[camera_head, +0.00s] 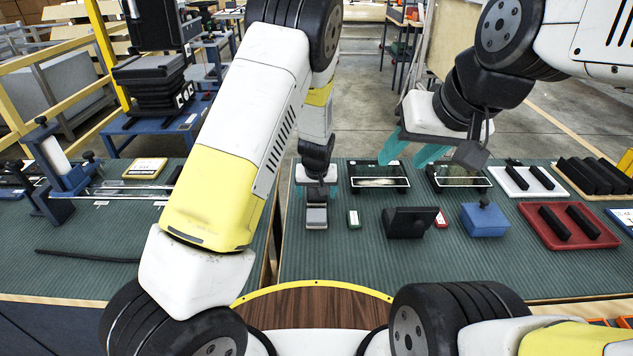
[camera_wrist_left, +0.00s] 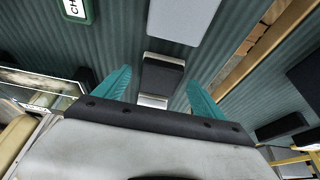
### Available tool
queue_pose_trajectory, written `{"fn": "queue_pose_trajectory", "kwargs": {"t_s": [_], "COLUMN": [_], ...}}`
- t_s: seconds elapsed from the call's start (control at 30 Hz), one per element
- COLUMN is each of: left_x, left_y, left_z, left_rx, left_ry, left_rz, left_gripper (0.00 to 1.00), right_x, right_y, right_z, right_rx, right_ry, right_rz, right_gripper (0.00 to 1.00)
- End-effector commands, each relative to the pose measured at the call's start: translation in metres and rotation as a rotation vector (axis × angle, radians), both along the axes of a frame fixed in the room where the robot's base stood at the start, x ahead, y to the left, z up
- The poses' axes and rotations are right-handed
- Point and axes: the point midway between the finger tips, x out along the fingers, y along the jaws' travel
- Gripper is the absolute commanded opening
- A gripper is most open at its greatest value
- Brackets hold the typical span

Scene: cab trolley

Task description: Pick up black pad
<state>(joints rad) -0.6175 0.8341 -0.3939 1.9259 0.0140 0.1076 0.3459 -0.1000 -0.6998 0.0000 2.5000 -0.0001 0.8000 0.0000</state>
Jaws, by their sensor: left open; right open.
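A small block with a black top and pale ends, which looks like the black pad (camera_wrist_left: 162,77), lies on the green ribbed mat. My left gripper (camera_wrist_left: 160,88) is open, with its teal fingers on either side of the pad and apart from it in the left wrist view. In the head view the left gripper (camera_head: 316,190) points down at the mat, and I cannot make out the pad clearly there. My right gripper (camera_head: 405,160) is open and empty, raised near the table's far edge.
A light grey block (camera_head: 316,216) lies just nearer me. A gap separates the tables on the left. The front mat is clear.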

Motion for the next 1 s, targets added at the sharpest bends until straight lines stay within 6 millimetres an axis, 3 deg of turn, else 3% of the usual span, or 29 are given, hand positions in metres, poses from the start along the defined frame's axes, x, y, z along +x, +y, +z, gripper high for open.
{"fn": "queue_pose_trajectory", "kwargs": {"t_s": [0.3,0.63,0.87,1.0], "left_x": [0.003,0.003,0.003,0.004], "left_y": [-0.001,-0.001,-0.001,-0.001], "left_z": [-0.006,-0.006,-0.005,0.008], "left_rx": [-0.002,-0.001,-0.002,-0.003], "left_ry": [-0.002,-0.001,-0.002,-0.005], "left_rz": [-0.001,0.000,-0.001,0.000], "left_gripper": [0.80,0.15,0.13,0.13], "right_x": [0.000,0.000,0.000,0.000], "right_y": [0.000,0.000,0.000,0.000], "right_z": [0.000,0.000,0.000,0.000], "right_rx": [0.000,0.000,0.000,0.000], "right_ry": [0.000,0.000,0.000,0.000], "right_rz": [0.000,0.000,0.000,0.000], "right_gripper": [0.46,0.46,0.46,0.46]}}
